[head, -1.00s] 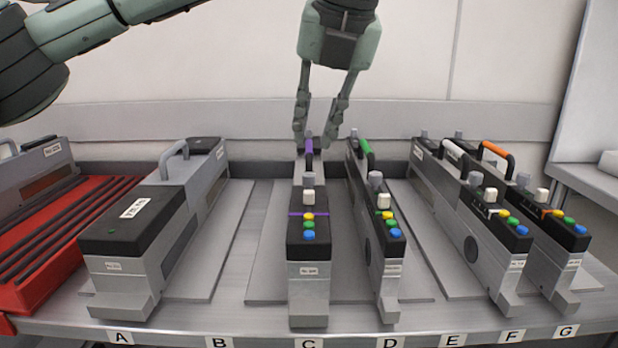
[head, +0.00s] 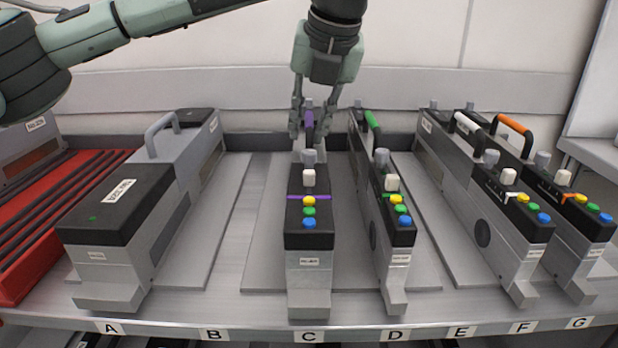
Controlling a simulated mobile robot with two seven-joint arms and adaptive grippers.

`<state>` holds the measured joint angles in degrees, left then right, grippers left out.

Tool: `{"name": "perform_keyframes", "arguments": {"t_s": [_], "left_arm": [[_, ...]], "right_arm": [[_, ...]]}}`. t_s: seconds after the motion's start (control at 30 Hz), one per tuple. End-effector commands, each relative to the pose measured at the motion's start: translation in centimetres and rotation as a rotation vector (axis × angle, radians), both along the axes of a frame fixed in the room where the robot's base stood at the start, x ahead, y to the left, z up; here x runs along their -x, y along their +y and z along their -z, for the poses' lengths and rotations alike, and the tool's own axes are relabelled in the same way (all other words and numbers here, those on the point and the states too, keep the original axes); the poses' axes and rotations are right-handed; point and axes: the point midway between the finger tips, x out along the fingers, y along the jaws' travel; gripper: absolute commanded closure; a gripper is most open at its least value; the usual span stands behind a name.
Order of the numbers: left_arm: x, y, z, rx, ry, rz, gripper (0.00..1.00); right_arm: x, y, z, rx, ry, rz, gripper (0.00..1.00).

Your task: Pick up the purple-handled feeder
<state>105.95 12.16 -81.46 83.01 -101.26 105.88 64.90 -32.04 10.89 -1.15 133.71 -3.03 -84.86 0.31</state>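The purple-handled feeder stands upright in slot C, with a black front (head: 309,238) and yellow, green and blue buttons. Its purple handle (head: 309,124) is at the far end, partly hidden. My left gripper (head: 311,138) points down at that handle from above, one finger on each side. The fingers look apart, with narrow gaps beside the handle; I see no clear contact. My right gripper is not in view.
Close on the right is the green-handled feeder (head: 399,230) at D. White-handled (head: 522,228) and orange-handled (head: 583,209) feeders stand at F and G. A large grey feeder (head: 107,212) stands at A, beside a red ribbed tray (head: 22,287). Slot B is empty.

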Motion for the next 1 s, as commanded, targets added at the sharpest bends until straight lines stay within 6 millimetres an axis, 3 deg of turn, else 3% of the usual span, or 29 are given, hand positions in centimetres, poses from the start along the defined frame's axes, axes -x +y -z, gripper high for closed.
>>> {"name": "perform_keyframes", "arguments": {"t_s": [0.17, 0.33, 1.0], "left_arm": [[0.01, -0.02, -0.03, 0.000, -0.001, 0.000, 0.80], [0.02, -0.01, -0.05, 0.000, -0.001, 0.000, 1.00], [-0.05, -0.03, -0.79, 0.003, -0.009, 0.000, 1.00]], "right_arm": [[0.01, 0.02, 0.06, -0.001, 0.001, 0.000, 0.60], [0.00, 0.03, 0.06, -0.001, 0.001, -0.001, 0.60], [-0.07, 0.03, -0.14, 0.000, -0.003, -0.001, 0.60]]}}
